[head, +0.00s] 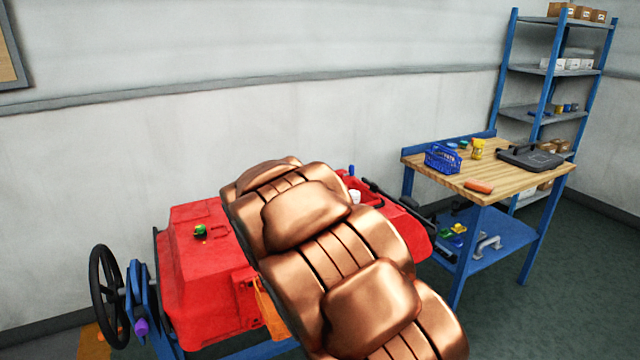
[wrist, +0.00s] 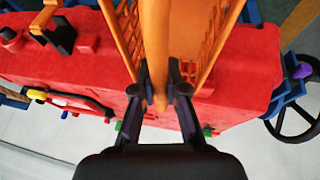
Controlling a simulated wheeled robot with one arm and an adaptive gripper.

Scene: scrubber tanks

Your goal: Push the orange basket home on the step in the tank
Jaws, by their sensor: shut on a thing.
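The orange basket (wrist: 208,45) shows at the top middle of the wrist view, with mesh sides and a broad upright orange strip. My gripper (wrist: 161,85) is shut on that strip, one dark finger on each side. In the head view a small part of the orange basket (head: 270,308) shows beside my copper arm, against the front of the red tank (head: 205,285). The red tank (wrist: 70,62) also spans the wrist view behind the basket. My arm hides my gripper and most of the basket in the head view. I cannot make out the step.
A black handwheel (head: 104,297) stands left of the tank. At right, a wooden-topped workbench (head: 452,178) holds a blue basket (head: 443,158), a black case (head: 530,158) and small items. Blue shelving (head: 545,70) stands behind it. Open floor shows at right.

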